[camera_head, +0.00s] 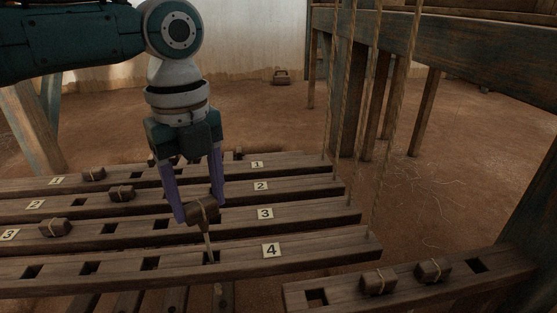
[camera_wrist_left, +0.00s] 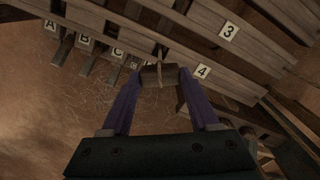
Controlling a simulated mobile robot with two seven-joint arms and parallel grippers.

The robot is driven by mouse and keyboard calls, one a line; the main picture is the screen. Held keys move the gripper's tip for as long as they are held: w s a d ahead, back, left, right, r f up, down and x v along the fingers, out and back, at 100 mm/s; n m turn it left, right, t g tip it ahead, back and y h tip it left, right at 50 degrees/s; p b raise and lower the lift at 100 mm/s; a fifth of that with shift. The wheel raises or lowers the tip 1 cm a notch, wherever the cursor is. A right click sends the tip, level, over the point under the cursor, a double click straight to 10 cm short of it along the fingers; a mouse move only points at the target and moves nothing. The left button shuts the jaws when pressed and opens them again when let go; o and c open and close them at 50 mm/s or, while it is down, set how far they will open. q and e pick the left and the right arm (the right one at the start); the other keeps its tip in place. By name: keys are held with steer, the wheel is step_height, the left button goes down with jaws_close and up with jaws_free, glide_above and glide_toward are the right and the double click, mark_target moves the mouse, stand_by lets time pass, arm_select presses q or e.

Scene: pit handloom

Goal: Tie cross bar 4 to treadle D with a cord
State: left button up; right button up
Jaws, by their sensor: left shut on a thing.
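My left gripper (camera_head: 200,212) is shut on a dark wooden toggle (camera_head: 203,211) with cord wound round its middle. It holds the toggle just above cross bar 4 (camera_head: 325,252), the nearest bar. A pale cord (camera_head: 208,240) runs down from the toggle to a square hole in that bar. The toggle also shows between the fingers in the left wrist view (camera_wrist_left: 159,76). That view shows treadle ends marked A (camera_wrist_left: 50,26), B and C below the bars. I cannot clearly read a D; a finger covers part of that area. My right gripper is not in view.
Cross bars 1, 2 and 3 (camera_head: 320,212) lie behind bar 4, with toggles (camera_head: 55,228) on them. A holed rail (camera_head: 340,293) at front right carries two toggles (camera_head: 432,270). Upright cords (camera_head: 385,130) rise at the bars' right ends. Loom posts stand at right.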

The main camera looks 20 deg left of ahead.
mark_target(205, 231)
arm_select(q)
steer(key=shift+f+b, duration=2.25)
steer(key=shift+b, duration=0.3)
steer(key=shift+f+b, duration=0.75)
steer(key=shift+f, duration=1.4)
steer(key=o, duration=1.4)
steer(key=shift+r, duration=0.1)
step_height(205, 231, up, 10)
steer(key=p, duration=0.8)
